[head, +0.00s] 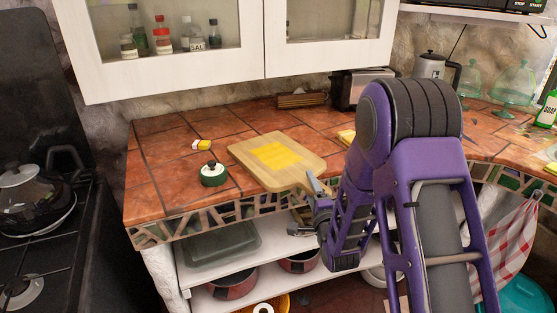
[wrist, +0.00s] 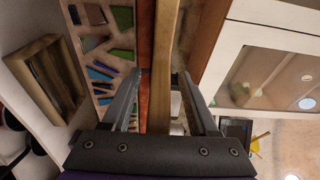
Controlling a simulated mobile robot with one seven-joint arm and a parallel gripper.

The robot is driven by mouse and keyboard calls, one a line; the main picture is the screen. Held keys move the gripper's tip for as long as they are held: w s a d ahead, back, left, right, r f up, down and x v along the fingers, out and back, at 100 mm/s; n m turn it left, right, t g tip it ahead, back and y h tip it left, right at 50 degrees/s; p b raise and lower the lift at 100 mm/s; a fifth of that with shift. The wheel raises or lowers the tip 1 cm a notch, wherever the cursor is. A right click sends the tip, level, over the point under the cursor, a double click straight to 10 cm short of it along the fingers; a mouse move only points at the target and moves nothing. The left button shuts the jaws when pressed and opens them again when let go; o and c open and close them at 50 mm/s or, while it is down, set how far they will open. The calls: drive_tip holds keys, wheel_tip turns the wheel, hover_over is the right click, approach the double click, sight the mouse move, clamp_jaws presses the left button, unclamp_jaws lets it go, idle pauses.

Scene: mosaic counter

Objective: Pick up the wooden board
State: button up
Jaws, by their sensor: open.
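The wooden board (head: 311,162) lies flat on the tiled counter with yellow slices (head: 275,156) on it. Its narrow handle end points toward the counter's front edge. My gripper (head: 304,208) is open at that front edge, by the handle end, with one finger higher than the other. In the wrist view, the pale board (wrist: 166,50) shows edge-on as a strip running between the two open fingers of my gripper (wrist: 162,76). I cannot tell whether either finger touches it. My arm hides part of the counter to the right.
The toaster (head: 360,88) and kettle (head: 432,68) stand at the back. The open shelf (head: 250,268) below the counter holds pots.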

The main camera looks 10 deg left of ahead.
drive_tip(key=shift+w+a, duration=0.25)
drive_tip(key=shift+w, duration=0.35)
clamp_jaws()
idle(0.9)
drive_tip(key=shift+r, duration=0.1)
